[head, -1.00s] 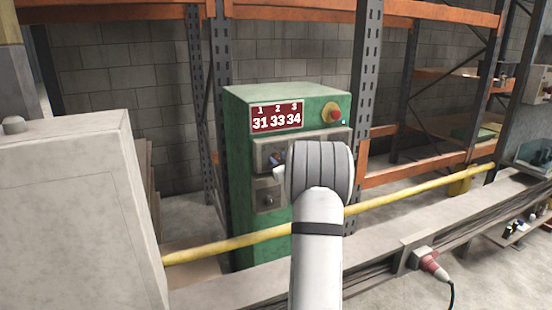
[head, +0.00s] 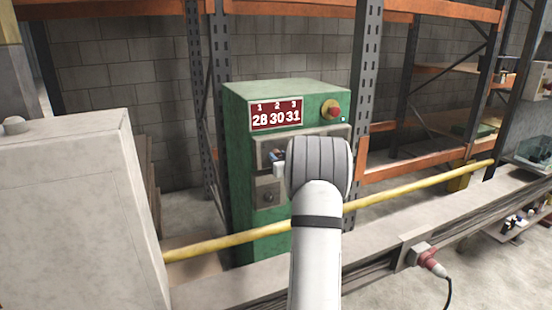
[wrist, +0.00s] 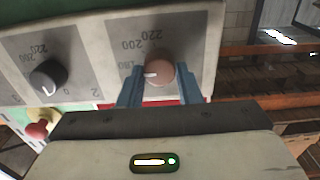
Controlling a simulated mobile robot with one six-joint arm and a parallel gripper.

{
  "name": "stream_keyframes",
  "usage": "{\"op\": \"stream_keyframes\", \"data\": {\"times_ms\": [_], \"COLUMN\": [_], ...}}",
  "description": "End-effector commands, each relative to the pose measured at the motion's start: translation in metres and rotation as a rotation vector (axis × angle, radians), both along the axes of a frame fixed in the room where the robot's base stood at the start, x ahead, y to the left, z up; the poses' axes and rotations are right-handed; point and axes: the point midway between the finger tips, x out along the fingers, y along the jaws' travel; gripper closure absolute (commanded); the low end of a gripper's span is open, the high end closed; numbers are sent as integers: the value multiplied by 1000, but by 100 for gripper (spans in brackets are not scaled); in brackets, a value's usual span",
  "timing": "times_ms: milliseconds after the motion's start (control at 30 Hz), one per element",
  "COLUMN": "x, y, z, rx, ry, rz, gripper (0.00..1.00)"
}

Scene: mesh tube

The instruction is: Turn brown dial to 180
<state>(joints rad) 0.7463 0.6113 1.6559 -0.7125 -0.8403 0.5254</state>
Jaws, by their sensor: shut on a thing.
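The brown dial (wrist: 159,72) is on a grey panel, in the wrist view, with a scale reading 180, 200 and 220 around it. Its white mark points left, roughly toward the 180 label. My gripper (wrist: 161,78) has its two blue fingers closed on either side of the dial. In the head view, my wrist hides the brown dial. The green cabinet (head: 240,190) carries a red display (head: 276,114) reading 28, 30 and 31 under 1, 2 and 3.
A black dial (wrist: 47,75) sits on the neighbouring panel. A red stop button (head: 334,111) is at the cabinet's upper right. A yellow rail (head: 410,190) crosses in front of the cabinet. A grey box (head: 75,210) stands at left.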

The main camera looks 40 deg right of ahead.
Motion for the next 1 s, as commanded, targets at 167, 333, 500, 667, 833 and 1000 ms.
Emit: {"op": "stream_keyframes", "data": {"times_ms": [167, 333, 500, 667, 833, 1000], "x": [0, 0, -1, -15, -44, -66], "y": [1, 1, 1, 3, 11, 17], "z": [-8, -5, -4, -4, -5, -5], "rx": [5, 3, 3, 2, 4, 3], "ry": [13, 9, 7, 6, 7, 8], "rz": [1, 1, 1, -1, -1, 0], "gripper": [56, 47, 47, 47, 47, 47]}}
